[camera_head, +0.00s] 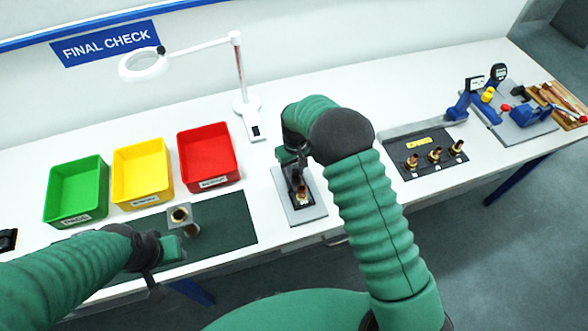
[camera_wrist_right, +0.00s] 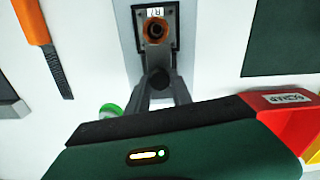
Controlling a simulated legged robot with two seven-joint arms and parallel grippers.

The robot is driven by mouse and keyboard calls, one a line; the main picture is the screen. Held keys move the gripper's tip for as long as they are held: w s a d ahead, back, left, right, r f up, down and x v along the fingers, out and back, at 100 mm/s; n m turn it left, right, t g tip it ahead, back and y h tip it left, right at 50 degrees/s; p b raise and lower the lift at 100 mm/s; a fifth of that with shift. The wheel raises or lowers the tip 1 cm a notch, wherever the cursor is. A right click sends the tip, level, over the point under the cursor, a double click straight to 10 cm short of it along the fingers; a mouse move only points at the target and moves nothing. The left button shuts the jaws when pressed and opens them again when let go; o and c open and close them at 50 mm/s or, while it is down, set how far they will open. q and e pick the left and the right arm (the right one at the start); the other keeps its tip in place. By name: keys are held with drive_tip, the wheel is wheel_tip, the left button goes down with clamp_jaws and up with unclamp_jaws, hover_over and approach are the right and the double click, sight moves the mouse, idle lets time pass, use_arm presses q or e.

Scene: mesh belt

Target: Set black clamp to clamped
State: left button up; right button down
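The black clamp (camera_head: 297,180) stands on a grey plate (camera_head: 307,212) at the bench middle, with a copper-coloured fitting (camera_head: 302,196) at its near end. In the right wrist view, the fitting (camera_wrist_right: 154,31) sits upright in a dark square holder (camera_wrist_right: 172,50) under a small label. My right gripper (camera_head: 291,156) is over the clamp's far end; its grey fingers (camera_wrist_right: 160,92) run toward the holder, with a dark rounded part between them. Contact and finger gap are unclear. My left gripper (camera_head: 168,250) is low over the green mat, its fingertips unclear.
Green (camera_head: 76,190), yellow (camera_head: 142,172) and red (camera_head: 207,155) bins stand left. A block with a fitting (camera_head: 180,215) is on the green mat (camera_head: 235,222). A magnifier lamp (camera_head: 247,105) stands behind. A black tray (camera_head: 425,165) with fittings is right. An orange-handled file (camera_wrist_right: 42,45) lies beside the plate.

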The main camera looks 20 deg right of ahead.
sight(295, 172)
drive_tip(key=shift+s+d+r, duration=0.1)
drive_tip(key=shift+s+r, duration=0.2)
drive_tip(key=shift+s, duration=0.05)
drive_tip(key=shift+f, duration=0.1)
drive_tip(key=c, duration=1.2)
unclamp_jaws()
drive_tip(key=shift+w+f, duration=0.2)
drive_tip(key=shift+w, duration=0.05)
drive_tip(key=shift+o, duration=0.4)
use_arm(q)
drive_tip(key=shift+s+r, duration=0.1)
drive_tip(key=shift+s, duration=0.15)
use_arm(e)
drive_tip(key=shift+s+r, duration=0.1)
drive_tip(key=shift+r, duration=0.05)
use_arm(q)
drive_tip(key=b+x, duration=0.3)
drive_tip(key=shift+s, duration=0.25)
use_arm(e)
wheel_tip(295, 172, up, 17)
drive_tip(key=shift+f, duration=0.2)
